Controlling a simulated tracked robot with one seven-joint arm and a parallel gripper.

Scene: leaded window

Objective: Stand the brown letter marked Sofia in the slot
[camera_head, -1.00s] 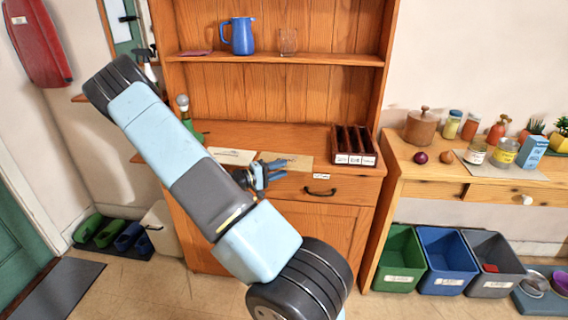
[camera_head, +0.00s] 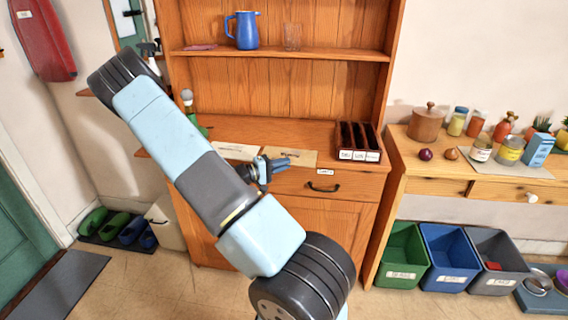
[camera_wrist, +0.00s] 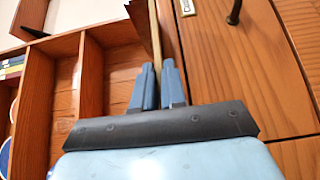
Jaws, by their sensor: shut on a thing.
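A brown letter (camera_head: 299,158) lies flat at the front of the dresser's counter, its near edge at the counter's front edge. Its writing is too small to read. My gripper (camera_head: 287,161) is at that near edge, its blue fingers closed together on it. In the wrist view my gripper (camera_wrist: 157,68) has a thin tan edge running up from between its fingers. A dark brown letter rack (camera_head: 372,156) with three upright slots stands to the right on the counter. Its white front labels are too small to read.
A pale letter (camera_head: 236,151) lies left of the brown one. A drawer with a black handle (camera_head: 323,188) is below the counter. A blue jug (camera_head: 243,31) and a glass (camera_head: 292,37) stand on the shelf above. The counter behind the letters is clear.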

